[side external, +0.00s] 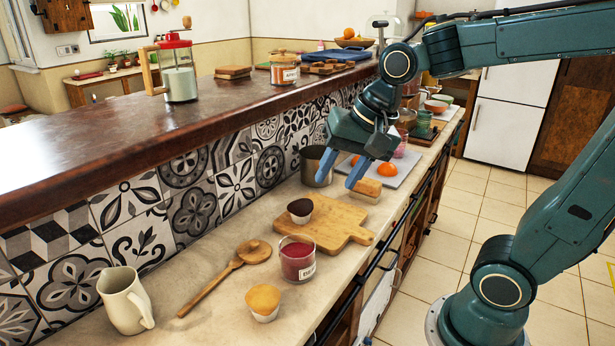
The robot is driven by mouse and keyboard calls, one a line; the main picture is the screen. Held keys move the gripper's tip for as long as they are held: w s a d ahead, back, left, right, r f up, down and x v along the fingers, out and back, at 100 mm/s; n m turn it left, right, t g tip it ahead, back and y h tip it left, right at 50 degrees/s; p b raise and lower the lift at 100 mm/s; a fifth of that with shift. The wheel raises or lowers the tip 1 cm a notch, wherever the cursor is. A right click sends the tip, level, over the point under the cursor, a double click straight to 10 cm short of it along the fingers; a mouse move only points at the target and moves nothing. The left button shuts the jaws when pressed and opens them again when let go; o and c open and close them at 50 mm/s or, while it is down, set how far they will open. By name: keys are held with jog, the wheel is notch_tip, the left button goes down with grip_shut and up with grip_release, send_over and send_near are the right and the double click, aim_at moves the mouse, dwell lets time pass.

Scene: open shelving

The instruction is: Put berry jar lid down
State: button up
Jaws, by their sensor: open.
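The berry jar (298,261) is a clear glass jar with dark red contents and a pale label. It stands upright on the counter beside a wooden cutting board, and no lid shows on its top. A small tan wooden-looking piece (369,187) lies on the counter just right of my gripper; I cannot tell whether it is the jar's lid. My gripper (335,182) has its two blue fingers apart and pointing down. It is over the counter behind the board, near a grey metal pot, and nothing shows between the fingers.
The cutting board (340,222) has a dark-topped cupcake (300,210) on it. A wooden spoon (212,287), a cream pitcher (125,300) and a muffin (263,302) stand around the jar. The pot (317,164) and a tray with oranges (402,166) are close to my gripper. A raised ledge runs behind.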

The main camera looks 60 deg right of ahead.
jog(key=s+n, duration=0.9)
jog(key=s, duration=0.1)
jog(key=shift+s+d+t+h, duration=0.2)
jog(key=shift+s+t+h, duration=0.05)
jog(key=shift+t+h, duration=0.15)
